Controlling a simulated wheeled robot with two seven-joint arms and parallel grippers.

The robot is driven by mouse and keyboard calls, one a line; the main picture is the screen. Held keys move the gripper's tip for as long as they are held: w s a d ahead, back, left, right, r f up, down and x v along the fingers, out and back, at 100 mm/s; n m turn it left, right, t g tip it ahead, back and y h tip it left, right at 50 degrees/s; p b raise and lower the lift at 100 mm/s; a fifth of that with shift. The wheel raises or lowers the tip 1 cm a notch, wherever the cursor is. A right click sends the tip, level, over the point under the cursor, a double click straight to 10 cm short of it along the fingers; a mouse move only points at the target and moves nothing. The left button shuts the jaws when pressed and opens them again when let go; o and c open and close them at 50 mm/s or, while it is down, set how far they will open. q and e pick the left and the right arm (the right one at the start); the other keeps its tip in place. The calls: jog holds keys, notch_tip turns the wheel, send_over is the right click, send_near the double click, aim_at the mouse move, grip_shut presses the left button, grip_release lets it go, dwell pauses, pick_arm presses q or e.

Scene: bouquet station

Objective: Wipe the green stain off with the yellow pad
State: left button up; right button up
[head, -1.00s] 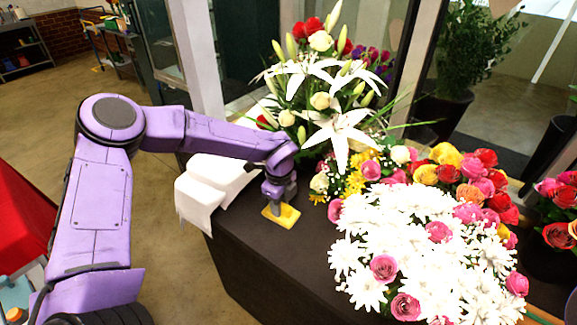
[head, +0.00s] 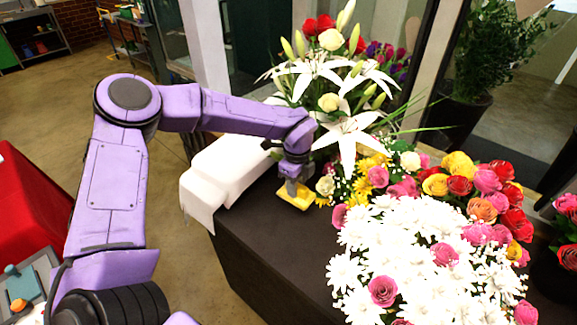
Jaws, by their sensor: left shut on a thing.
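The yellow pad (head: 294,202) is flat and low at the dark counter top (head: 262,232), near the counter's left part. My left gripper (head: 291,186) points down and is shut on the pad from above. The pad looks to be at or just above the counter surface; I cannot tell whether it touches. No green stain shows on the visible counter; the pad, the gripper or the flowers may hide it. My right gripper is not in view.
White paper or cloth (head: 222,175) lies left of the pad and hangs over the edge. White lilies (head: 345,135) stand behind the gripper. White daisies (head: 400,250) and roses (head: 478,205) crowd the right. Bare counter lies in front of the pad.

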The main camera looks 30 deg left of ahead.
pick_arm(q)
jog(key=shift+w+r+p, duration=0.25)
jog(key=shift+r+p, duration=0.4)
jog(key=shift+r, duration=0.9)
jog(key=shift+s+r+p, duration=0.15)
jog(key=shift+r+p, duration=0.15)
jog(key=shift+r, duration=0.1)
jog(key=shift+f, duration=0.1)
